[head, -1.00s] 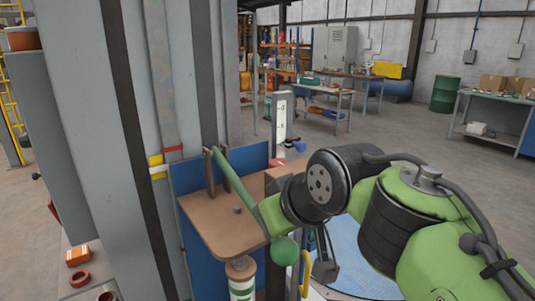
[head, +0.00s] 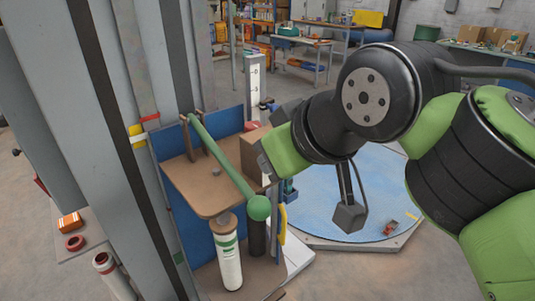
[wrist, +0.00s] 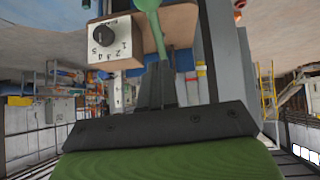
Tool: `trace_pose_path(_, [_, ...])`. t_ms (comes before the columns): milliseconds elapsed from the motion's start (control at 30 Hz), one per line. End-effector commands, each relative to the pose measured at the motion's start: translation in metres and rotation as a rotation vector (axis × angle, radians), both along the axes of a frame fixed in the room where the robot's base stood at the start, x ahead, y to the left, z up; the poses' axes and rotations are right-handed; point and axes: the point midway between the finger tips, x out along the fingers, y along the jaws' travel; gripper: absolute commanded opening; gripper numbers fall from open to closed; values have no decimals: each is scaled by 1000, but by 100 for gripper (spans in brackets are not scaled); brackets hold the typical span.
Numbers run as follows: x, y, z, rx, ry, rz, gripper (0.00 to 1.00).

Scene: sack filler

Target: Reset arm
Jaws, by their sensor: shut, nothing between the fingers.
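My gripper shows in the wrist view, its dark fingers (wrist: 157,88) together and empty. The green lever (head: 222,155), with a round green knob (head: 258,207), slopes down from a bracket on the brown shelf in the head view. In the wrist view the lever (wrist: 151,15) lies beyond my fingertips; I cannot tell the gap. In the head view my arm's green end is just right of the lever, and my fingers cannot be made out. A white dial box (wrist: 114,47) with a black knob and numbers shows upside down in the wrist view.
A tall grey column (head: 95,110) stands left of the shelf (head: 195,184). A white cylinder with green bands (head: 229,258) stands below it. A blue round platform (head: 320,222) lies to the right, with a small red item (head: 390,228) on it. Workbenches stand far behind.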

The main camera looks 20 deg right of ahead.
Motion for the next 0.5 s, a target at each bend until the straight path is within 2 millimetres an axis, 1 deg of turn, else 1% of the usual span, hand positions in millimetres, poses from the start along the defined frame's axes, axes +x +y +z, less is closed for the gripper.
trace_pose_path(167, [0, 0, 0, 0, 0, 0, 0])
trace_pose_path(233, [-3, 2, -6, 7, 14, -5, 0])
trace_pose_path(267, [-6, 4, -11, 13, 28, -10, 0])
trace_pose_path(367, [-27, 13, -49, 42, 109, -53, 0])
trace_pose_path(400, [-38, 17, -68, 47, 145, -78, 0])
trace_pose_path(467, [-55, 19, -96, 49, 197, -119, 0])
trace_pose_path(500, [-66, 19, -114, 45, 226, -145, 0])
